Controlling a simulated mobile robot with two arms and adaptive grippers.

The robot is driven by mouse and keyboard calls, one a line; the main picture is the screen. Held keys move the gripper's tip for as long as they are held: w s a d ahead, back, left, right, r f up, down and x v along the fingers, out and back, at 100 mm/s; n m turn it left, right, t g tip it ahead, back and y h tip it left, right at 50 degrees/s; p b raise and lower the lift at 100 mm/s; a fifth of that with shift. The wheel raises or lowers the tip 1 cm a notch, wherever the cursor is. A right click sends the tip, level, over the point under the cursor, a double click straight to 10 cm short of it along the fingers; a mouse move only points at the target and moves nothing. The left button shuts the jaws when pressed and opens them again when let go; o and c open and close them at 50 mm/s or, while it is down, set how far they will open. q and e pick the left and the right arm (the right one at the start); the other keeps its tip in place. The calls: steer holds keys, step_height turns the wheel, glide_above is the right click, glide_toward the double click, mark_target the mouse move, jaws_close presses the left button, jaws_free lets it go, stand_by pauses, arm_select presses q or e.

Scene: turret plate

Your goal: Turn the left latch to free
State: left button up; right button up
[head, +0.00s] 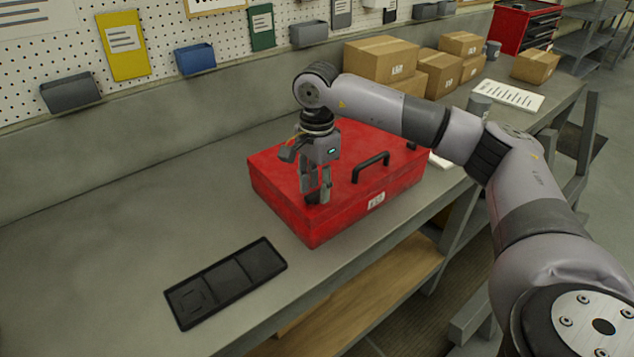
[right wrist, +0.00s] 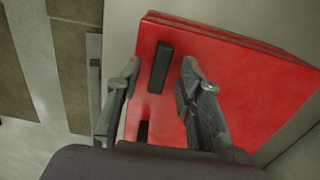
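The red case (head: 285,190) lies shut on the grey bench, with a black carry handle (head: 371,166) on its lid. My right gripper (head: 317,196) points down over the lid's left end. In the right wrist view its two fingers (right wrist: 160,64) are apart, one on each side of a short black bar, the left latch (right wrist: 159,68). The bar lies lengthwise between the fingers; I cannot tell if they touch it. In the head view the fingers mostly hide this latch. Another dark fitting (head: 414,146) shows at the lid's right end. My left gripper is not in view.
A black tray with compartments (head: 226,281) lies on the bench in front of the case. Cardboard boxes (head: 381,58) stand at the back, with a white sheet (head: 508,94) to their right. The bench left of the case is clear. Bins hang on the pegboard.

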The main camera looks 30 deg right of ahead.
steer(key=shift+f, duration=0.2)
jaws_close()
stand_by(0.4)
